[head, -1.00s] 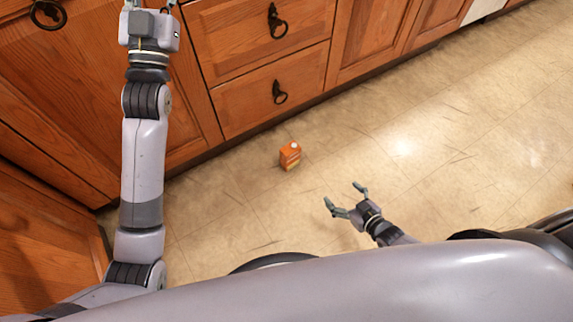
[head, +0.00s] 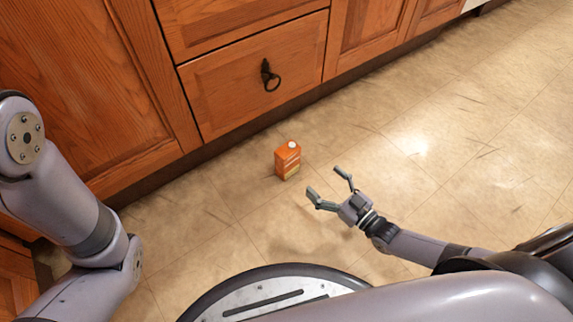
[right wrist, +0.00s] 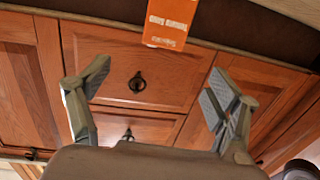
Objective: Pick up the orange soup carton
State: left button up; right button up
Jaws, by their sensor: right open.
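The orange soup carton (head: 287,160) with a white cap stands upright on the floor in the head view, near the base of the cabinets. In the right wrist view the carton (right wrist: 168,22) shows at the top, partly cut off by the frame edge, beyond the fingertips. My right gripper (head: 328,184) is open and empty, to the right of and nearer than the carton, with a gap between them. Its two fingers also show in the right wrist view (right wrist: 158,78). My left arm is at the left edge of the head view, and its gripper is out of frame.
Wooden cabinets with drawers (head: 250,75) and dark ring handles run along the back behind the carton. The tiled floor (head: 430,150) is clear around the carton and to the right. My own base fills the bottom of the head view.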

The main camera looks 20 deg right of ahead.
aim_at(293, 156)
jog(key=b+x, duration=0.5)
jog(key=x, duration=0.5)
jog(key=shift+a+f, duration=0.15)
jog(key=b+x, duration=0.4)
jog(key=shift+a+f, duration=0.3)
jog(key=shift+f, duration=0.05)
jog(key=shift+w+a+r+b, duration=0.2)
jog(key=shift+w+b, duration=0.1)
jog(key=shift+w, duration=0.15)
jog(key=shift+c, duration=0.3)
jog(key=c, duration=1.3)
